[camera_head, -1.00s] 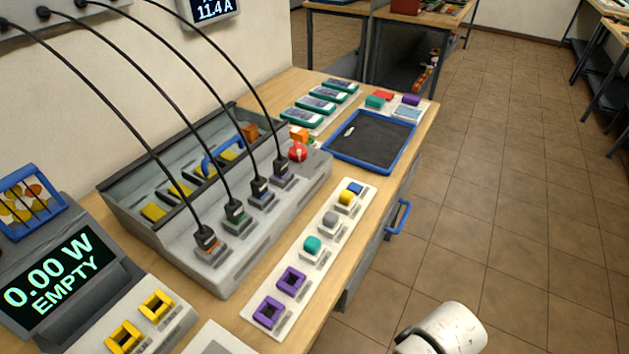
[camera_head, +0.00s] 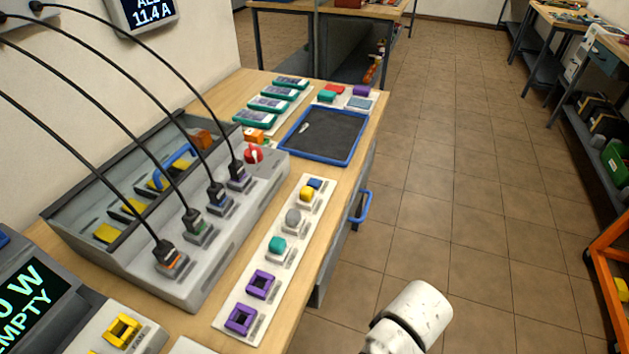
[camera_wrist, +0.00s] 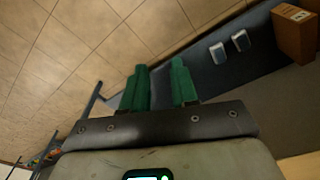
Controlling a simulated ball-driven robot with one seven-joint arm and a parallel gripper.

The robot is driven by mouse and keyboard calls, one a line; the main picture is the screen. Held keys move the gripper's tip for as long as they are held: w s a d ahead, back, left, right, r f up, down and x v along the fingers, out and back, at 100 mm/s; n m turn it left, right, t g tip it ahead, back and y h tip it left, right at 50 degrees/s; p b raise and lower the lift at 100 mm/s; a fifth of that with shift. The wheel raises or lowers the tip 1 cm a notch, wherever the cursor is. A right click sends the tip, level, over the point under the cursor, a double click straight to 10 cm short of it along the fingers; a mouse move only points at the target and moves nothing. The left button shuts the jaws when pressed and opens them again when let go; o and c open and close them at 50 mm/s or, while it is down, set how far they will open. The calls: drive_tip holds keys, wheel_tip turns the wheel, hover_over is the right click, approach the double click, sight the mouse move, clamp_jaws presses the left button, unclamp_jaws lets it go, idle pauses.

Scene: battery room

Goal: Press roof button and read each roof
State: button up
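In the head view, a pale strip (camera_head: 284,262) along the bench's front edge carries two purple square frames (camera_head: 259,284), a teal block (camera_head: 277,247), a grey round-topped piece (camera_head: 293,217) and a yellow block (camera_head: 307,193) beside a blue one. I cannot tell which part is the roof button. A dark display (camera_head: 30,308) at lower left is cut off and shows "0 W" and "EMPTY". My gripper (camera_wrist: 159,86) shows only in the wrist view, its two green fingers apart with nothing between them.
A grey charger box (camera_head: 165,275) with several cabled plugs and a red knob (camera_head: 253,155) fills the bench. A blue-rimmed tray (camera_head: 345,160) lies behind the strip, near several teal-edged cards (camera_head: 272,104). A blue handle (camera_head: 362,207) sticks out at the front. Tiled floor (camera_head: 450,220) is open at right.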

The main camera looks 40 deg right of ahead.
clamp_jaws()
idle(1.4)
